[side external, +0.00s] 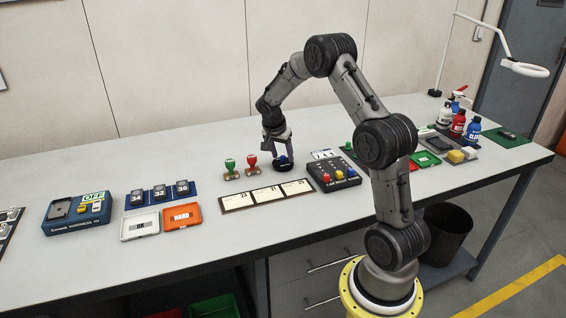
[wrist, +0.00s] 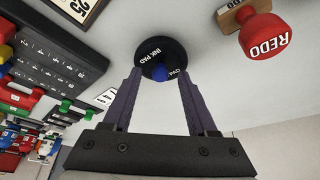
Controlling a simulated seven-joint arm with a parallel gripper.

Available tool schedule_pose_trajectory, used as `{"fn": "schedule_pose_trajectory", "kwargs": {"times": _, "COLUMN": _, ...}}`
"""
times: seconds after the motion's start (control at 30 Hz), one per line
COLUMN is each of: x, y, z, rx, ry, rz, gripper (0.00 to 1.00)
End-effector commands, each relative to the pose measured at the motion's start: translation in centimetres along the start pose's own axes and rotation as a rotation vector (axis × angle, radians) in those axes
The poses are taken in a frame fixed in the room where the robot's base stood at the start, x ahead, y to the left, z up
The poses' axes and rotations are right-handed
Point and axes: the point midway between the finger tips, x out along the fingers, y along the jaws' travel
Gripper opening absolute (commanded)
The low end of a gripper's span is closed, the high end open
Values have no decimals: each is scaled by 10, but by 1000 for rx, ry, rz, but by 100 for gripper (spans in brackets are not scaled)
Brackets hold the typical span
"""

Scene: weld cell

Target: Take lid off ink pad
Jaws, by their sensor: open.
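The ink pad (wrist: 160,50) is a round black tin with white "INK PAD" lettering and a blue knob (wrist: 159,73) on its lid. In the side view the ink pad (side external: 284,164) stands on the bench beneath my gripper, right of the stamps. My gripper (side external: 277,152) points down over it. In the wrist view the two fingers of my gripper (wrist: 158,80) are apart, one on each side of the knob. Nothing is held. I cannot tell whether the fingertips touch the lid.
A red REDO stamp (wrist: 265,35) stands close by; in the side view the red stamp (side external: 251,163) and a green stamp (side external: 230,166) are left of the pad. A black box with coloured buttons (side external: 333,174) is to the right. Date cards (side external: 267,196) lie in front.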

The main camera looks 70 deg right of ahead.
Motion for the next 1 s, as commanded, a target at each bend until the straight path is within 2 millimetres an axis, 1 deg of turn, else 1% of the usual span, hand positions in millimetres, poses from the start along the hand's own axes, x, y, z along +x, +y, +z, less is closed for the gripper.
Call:
{"fn": "schedule_pose_trajectory", "kwargs": {"times": 0.07, "x": 3, "y": 0, "z": 0, "rx": 1, "ry": 0, "rz": 0, "gripper": 58}}
{"fn": "schedule_pose_trajectory", "kwargs": {"times": 0.23, "x": 3, "y": 0, "z": 0, "rx": 1, "ry": 0, "rz": 0, "gripper": 58}}
{"fn": "schedule_pose_trajectory", "kwargs": {"times": 0.27, "x": 3, "y": 0, "z": 0, "rx": 1, "ry": 0, "rz": 0, "gripper": 56}}
{"fn": "schedule_pose_trajectory", "kwargs": {"times": 0.3, "x": 3, "y": 0, "z": 0, "rx": 1, "ry": 0, "rz": 0, "gripper": 49}}
{"fn": "schedule_pose_trajectory", "kwargs": {"times": 0.37, "x": 3, "y": 0, "z": 0, "rx": 1, "ry": 0, "rz": 0, "gripper": 38}}
{"fn": "schedule_pose_trajectory", "kwargs": {"times": 0.5, "x": 2, "y": 0, "z": 0, "rx": 1, "ry": 0, "rz": 0, "gripper": 13}}
{"fn": "schedule_pose_trajectory", "kwargs": {"times": 0.57, "x": 2, "y": 0, "z": 0, "rx": 1, "ry": 0, "rz": -1, "gripper": 2}}
{"fn": "schedule_pose_trajectory", "kwargs": {"times": 0.6, "x": 2, "y": 0, "z": 0, "rx": 1, "ry": 0, "rz": -1, "gripper": 0}}
{"fn": "schedule_pose_trajectory", "kwargs": {"times": 1.0, "x": 1, "y": 0, "z": -1, "rx": 1, "ry": 1, "rz": -1, "gripper": 0}}
